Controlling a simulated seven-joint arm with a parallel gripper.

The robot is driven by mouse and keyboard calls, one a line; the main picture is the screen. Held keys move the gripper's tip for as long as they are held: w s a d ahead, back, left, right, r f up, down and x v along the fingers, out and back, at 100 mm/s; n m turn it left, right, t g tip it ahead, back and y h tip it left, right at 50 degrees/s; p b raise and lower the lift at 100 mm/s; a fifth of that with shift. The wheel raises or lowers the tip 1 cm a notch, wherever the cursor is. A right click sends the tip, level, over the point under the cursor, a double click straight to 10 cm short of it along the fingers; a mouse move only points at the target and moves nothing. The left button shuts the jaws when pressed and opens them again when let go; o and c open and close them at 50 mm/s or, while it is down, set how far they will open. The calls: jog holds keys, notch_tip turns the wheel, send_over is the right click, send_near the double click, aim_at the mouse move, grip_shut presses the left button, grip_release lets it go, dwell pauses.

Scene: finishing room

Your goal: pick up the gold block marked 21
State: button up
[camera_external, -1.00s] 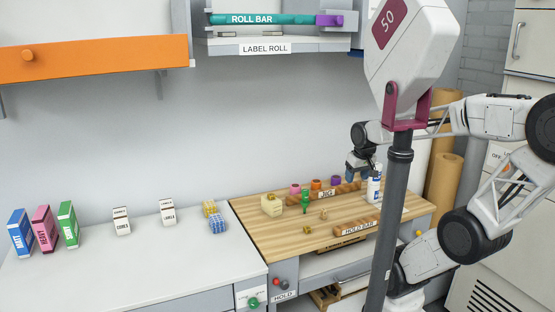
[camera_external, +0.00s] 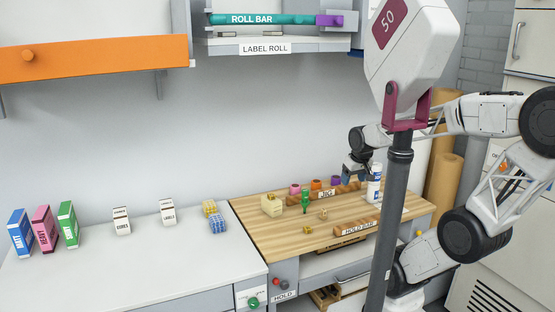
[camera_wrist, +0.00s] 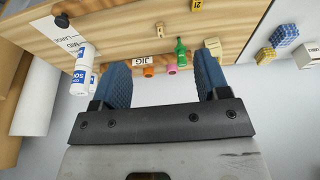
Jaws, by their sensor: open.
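The gold block marked 21 (camera_wrist: 197,5) is a small yellow piece at the top edge of the wrist view, partly cut off. In the external view a small gold block (camera_external: 308,230), which appears to be the same one, lies on the wooden bench top, left of the hold bar; its mark is too small to read there. My gripper (camera_external: 354,172) is above the back right of the bench, well apart from the block. In the wrist view my gripper (camera_wrist: 163,72) has its two blue fingers wide apart with nothing between them.
A white bottle (camera_external: 375,186) stands close beside my gripper. Along the back are a jig rail (camera_external: 327,194), coloured rings and a green bottle (camera_external: 305,199). A cream block (camera_external: 271,206) is at left. A small tan piece (camera_external: 323,215) lies near the gold block.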

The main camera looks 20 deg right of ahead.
jog(key=w+a+f+t, duration=0.2)
jog(key=w+f+t, duration=0.1)
jog(key=w+f, duration=0.5)
jog(key=n+t+y, duration=0.2)
jog(key=t+y, duration=0.1)
jog(key=t, duration=0.4)
send_near(309, 231)
jog(key=shift+w+d+f, duration=0.2)
jog(key=shift+w+f, duration=0.1)
jog(key=shift+w, duration=0.25)
jog(key=shift+s+a+f+t, duration=0.15)
jog(key=shift+s+f+t, duration=0.3)
jog(key=shift+t, duration=0.15)
jog(key=shift+x, duration=1.3)
jog(key=shift+w, duration=0.15)
jog(key=shift+x, duration=2.5)
jog(key=shift+a+r, duration=0.1)
jog(key=shift+a, duration=0.05)
